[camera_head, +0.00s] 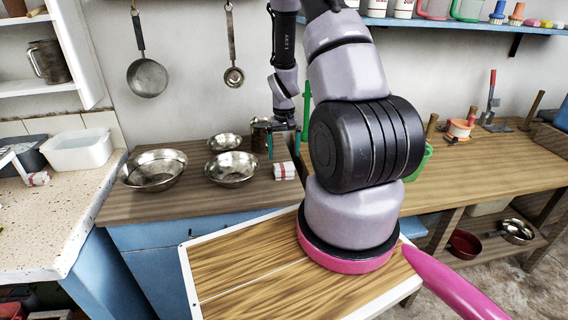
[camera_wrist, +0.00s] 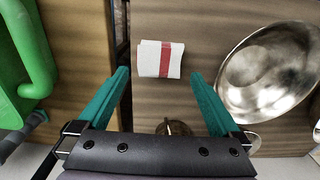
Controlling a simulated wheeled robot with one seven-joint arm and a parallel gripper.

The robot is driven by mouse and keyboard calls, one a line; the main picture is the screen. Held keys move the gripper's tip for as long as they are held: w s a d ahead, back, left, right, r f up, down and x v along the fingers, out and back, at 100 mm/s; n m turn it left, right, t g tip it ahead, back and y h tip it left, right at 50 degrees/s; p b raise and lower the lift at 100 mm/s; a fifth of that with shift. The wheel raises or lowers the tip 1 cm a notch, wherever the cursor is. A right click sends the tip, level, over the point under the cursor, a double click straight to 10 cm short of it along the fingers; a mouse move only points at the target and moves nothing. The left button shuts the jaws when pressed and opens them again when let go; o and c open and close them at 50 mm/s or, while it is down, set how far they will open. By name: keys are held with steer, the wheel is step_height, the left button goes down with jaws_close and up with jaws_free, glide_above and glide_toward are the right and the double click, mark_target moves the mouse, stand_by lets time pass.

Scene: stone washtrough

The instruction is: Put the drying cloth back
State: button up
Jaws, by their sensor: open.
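A folded white cloth with a red stripe (camera_head: 284,171) lies on the brown wooden counter, near the edge where it meets the neighbouring worktop. It also shows in the wrist view (camera_wrist: 149,58), just beyond my fingertips and between their lines. My gripper (camera_head: 282,150) points down above the counter behind the cloth, its teal fingers spread and empty. In the wrist view my gripper (camera_wrist: 160,76) has clear space between the fingers.
Metal bowls (camera_head: 232,168) stand left of the cloth; a large one (camera_wrist: 268,70) is close to one finger. A metal cup (camera_wrist: 174,128) is beneath my gripper. A green container (camera_wrist: 18,62) stands across the gap. A white tub (camera_head: 78,151) sits on the left counter.

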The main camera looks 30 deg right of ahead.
step_height(320, 180, up, 6)
steer(key=f, duration=0.1)
step_height(320, 180, up, 13)
steer(key=t, duration=0.2)
glide_above(284, 165)
steer(key=a, duration=0.4)
steer(key=s+a+r+t+y, duration=0.1)
steer(key=s+a+r, duration=0.15)
steer(key=r, duration=0.35)
steer(key=s+a+r+t, duration=0.1)
steer(key=s+r, duration=0.2)
steer(key=r, duration=0.2)
steer(key=s+a+r+m+t+y, duration=0.1)
steer(key=s+a+r+t, duration=0.2)
steer(key=s+r, duration=0.9)
steer(key=s+a, duration=0.2)
steer(key=a, duration=0.1)
steer(key=shift+s+r, duration=0.15)
